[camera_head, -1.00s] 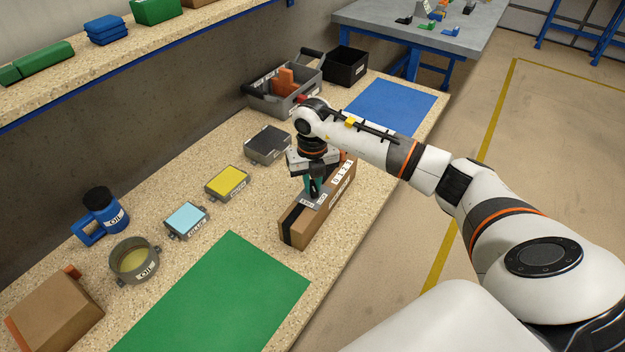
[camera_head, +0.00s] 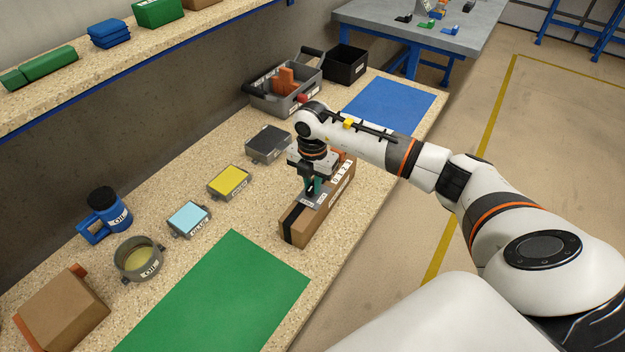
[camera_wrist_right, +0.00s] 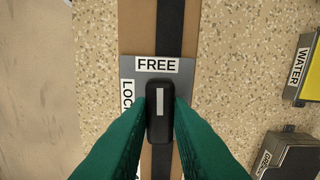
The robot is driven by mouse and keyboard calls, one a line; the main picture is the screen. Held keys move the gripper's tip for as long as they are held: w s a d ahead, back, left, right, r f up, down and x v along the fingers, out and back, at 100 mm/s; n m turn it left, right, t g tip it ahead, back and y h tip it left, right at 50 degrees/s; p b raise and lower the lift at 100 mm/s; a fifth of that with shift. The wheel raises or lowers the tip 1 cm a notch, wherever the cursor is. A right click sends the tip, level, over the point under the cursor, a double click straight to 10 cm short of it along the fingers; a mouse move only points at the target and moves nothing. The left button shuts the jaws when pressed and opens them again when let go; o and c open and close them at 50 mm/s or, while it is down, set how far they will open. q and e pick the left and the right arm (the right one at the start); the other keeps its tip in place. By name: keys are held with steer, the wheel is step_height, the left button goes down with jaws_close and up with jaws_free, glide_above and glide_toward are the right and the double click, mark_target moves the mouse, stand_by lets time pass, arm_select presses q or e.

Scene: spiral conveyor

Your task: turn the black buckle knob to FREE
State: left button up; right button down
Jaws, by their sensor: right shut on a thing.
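The black buckle knob (camera_wrist_right: 159,124) sits on a grey plate (camera_wrist_right: 183,88) on a black strap around a long cardboard box. In the right wrist view its long side runs along the strap, and its white mark lines up with the FREE label (camera_wrist_right: 155,65). The LOCK label (camera_wrist_right: 127,96), partly hidden, is at the left. My right gripper (camera_head: 312,191) points down at the box (camera_head: 310,225), its green fingers shut on the knob from both sides. In the head view the fingers largely hide the knob. My left gripper is not in view.
Small yellow (camera_head: 229,181), light blue (camera_head: 188,218) and dark (camera_head: 268,143) boxes stand left of the cardboard box. A green mat (camera_head: 225,300) lies nearer, a blue mat (camera_head: 392,105) beyond. A grey tote (camera_head: 268,101) is at the back. The table edge is close on the right.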

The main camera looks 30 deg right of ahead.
mark_target(312, 185)
steer(key=shift+m, duration=0.4)
steer(key=c, duration=1.3)
jaws_free()
step_height(312, 185, up, 12)
steer(key=shift+r+b, duration=0.1)
steer(key=shift+b, duration=0.4)
